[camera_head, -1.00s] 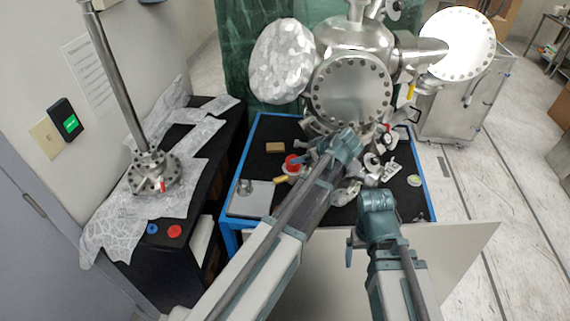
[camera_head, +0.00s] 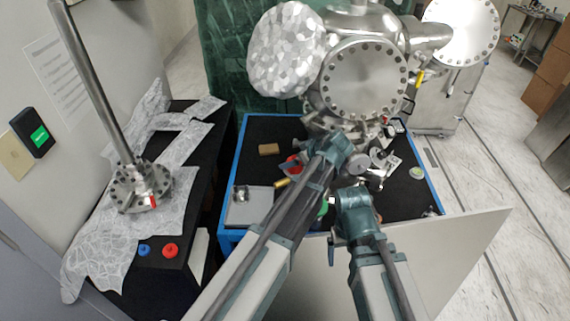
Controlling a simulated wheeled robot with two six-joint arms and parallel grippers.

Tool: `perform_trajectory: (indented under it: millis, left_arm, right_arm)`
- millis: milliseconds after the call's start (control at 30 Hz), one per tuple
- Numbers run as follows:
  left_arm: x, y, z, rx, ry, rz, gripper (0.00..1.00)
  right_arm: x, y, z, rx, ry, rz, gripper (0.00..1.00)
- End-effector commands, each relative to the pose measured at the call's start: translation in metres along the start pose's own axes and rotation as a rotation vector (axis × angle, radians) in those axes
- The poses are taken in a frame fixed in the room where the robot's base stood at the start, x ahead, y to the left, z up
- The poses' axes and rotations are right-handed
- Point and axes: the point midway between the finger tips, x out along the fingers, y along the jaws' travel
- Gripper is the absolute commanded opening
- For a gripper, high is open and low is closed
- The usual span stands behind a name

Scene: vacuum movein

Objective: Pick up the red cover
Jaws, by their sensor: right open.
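A round red cover (camera_head: 170,250) lies on the black bench at the left, beside a smaller blue cap. Another red piece (camera_head: 291,164) lies on the blue-framed table, partly hidden by my left arm. My left arm reaches over that table; its teal end (camera_head: 335,147) is by the steel chamber, and its fingers cannot be made out. My right gripper (camera_head: 350,200) is open over the near side of the table, its fingers hard to see. Both arms are well to the right of the red cover on the bench.
The black bench also holds crinkled foil and a steel flange with a tall tube (camera_head: 140,187). The blue-framed table (camera_head: 232,175) bears a brown block (camera_head: 268,149), a grey plate and metal fittings. A large steel chamber (camera_head: 365,78) stands behind. A pale panel (camera_head: 450,240) is at the front right.

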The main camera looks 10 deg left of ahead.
Motion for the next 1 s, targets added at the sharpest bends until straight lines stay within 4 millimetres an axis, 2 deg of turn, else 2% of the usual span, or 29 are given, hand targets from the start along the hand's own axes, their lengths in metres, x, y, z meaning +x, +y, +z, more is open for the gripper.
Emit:
perform_trajectory:
  millis: [233, 633, 1000]
  left_arm:
    - [-0.0005, 0.0007, 0.0011, 0.000, 0.000, 0.000, 0.89]
    - [-0.0003, 0.0007, 0.0009, 0.000, 0.000, 0.001, 0.17]
    - [-0.0017, 0.0000, -0.0034, 0.000, 0.000, 0.001, 0.15]
  right_arm:
    - [0.0005, 0.0001, 0.0004, 0.000, 0.000, 0.000, 0.91]
    - [0.0005, 0.0001, 0.0002, 0.000, 0.000, 0.000, 0.91]
    - [-0.0035, 0.0005, 0.0005, 0.000, 0.000, 0.000, 0.91]
